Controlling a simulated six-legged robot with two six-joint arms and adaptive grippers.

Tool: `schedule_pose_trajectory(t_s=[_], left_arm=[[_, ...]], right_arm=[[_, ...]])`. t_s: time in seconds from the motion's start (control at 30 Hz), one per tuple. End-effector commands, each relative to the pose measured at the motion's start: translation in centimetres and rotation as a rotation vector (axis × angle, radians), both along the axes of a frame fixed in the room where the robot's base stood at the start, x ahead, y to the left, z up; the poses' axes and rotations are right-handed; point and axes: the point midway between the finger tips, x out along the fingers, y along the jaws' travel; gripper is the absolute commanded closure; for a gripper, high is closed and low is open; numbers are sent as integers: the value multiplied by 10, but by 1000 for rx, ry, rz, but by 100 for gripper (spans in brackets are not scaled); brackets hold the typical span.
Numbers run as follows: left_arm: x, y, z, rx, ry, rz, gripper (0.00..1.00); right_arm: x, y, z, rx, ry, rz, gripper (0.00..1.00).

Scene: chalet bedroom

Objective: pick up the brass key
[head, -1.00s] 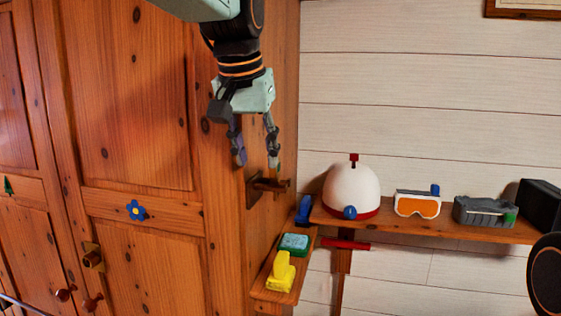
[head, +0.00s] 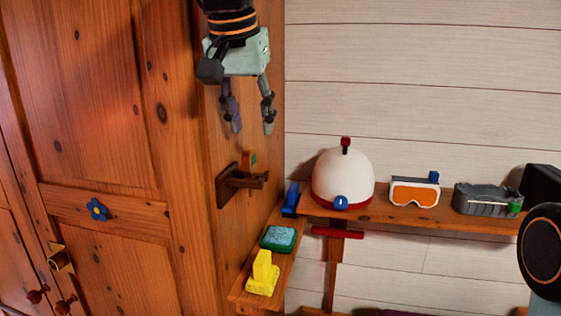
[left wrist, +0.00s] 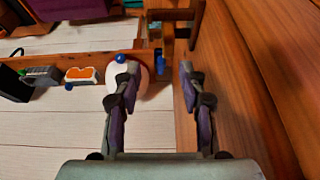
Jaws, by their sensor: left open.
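I cannot make out the brass key for certain. A small orange-and-green thing (head: 250,158) shows at the dark wooden peg (head: 243,181) on the cabinet's side; it is too small to tell whether it is the key. My left gripper (head: 252,128) hangs fingers down above the peg, open and empty, apart from it. In the left wrist view its two fingers (left wrist: 158,68) stand apart with nothing between them. A brass-coloured fitting (head: 60,258) sits on the cabinet front at the lower left. My right gripper is not in view.
A wooden shelf (head: 410,217) on the right holds a white helmet (head: 343,178), goggles (head: 414,194) and a grey tray-like thing (head: 488,199). A lower side shelf (head: 240,293) holds a yellow thing (head: 263,275) and a teal block (head: 278,238). The wooden cabinet (head: 110,100) fills the left.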

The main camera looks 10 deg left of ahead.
Motion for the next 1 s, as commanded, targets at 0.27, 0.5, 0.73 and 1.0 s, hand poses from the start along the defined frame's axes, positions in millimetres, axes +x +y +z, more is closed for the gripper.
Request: schedule_pose_trajectory(t_s=[0.27, 0.5, 0.73, 1.0], left_arm=[[6, 3, -31, -1, 6, 2, 58], [17, 5, -62, -1, 3, 0, 58], [21, 5, -68, 0, 1, 0, 58], [22, 5, -67, 0, 1, 1, 74]], right_arm=[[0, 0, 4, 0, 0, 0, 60], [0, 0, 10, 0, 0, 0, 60], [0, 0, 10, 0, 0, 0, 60], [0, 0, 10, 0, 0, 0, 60]])
